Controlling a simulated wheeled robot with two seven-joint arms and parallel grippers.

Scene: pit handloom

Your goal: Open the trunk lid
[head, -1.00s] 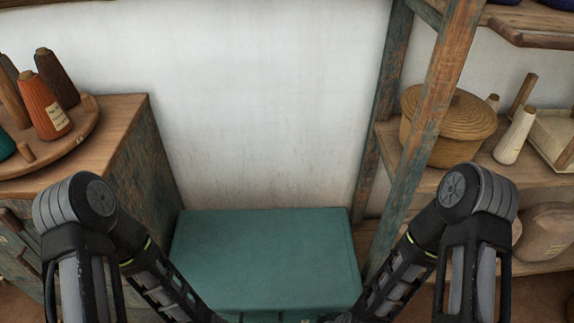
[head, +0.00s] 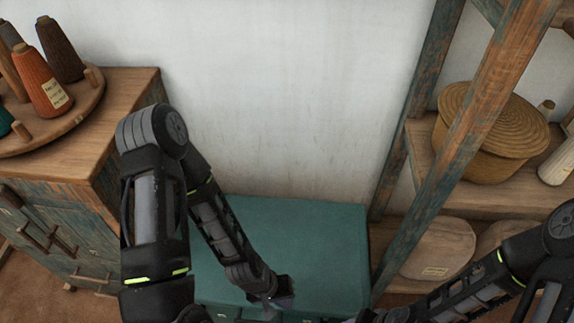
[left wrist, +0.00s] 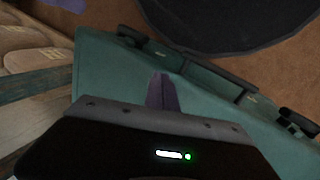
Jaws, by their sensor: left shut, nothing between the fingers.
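The teal trunk (head: 310,240) stands against the white wall, and its flat lid is closed. My left gripper (head: 284,295) is over the lid near its front edge; whether it touches cannot be told. In the left wrist view, the shut, empty fingers (left wrist: 162,92) point toward the trunk's front edge. That view shows the teal lid (left wrist: 105,75) and dark fittings along the front, including a long bar (left wrist: 218,78). My right arm comes in from the right; its gripper is below the head picture's edge.
A wooden cabinet (head: 125,100) with yarn cones on a round board stands close on the left. A shelf rack post (head: 440,160) stands close on the right, with a lidded basket (head: 490,130) and sacks on its shelves. The wall above the trunk is bare.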

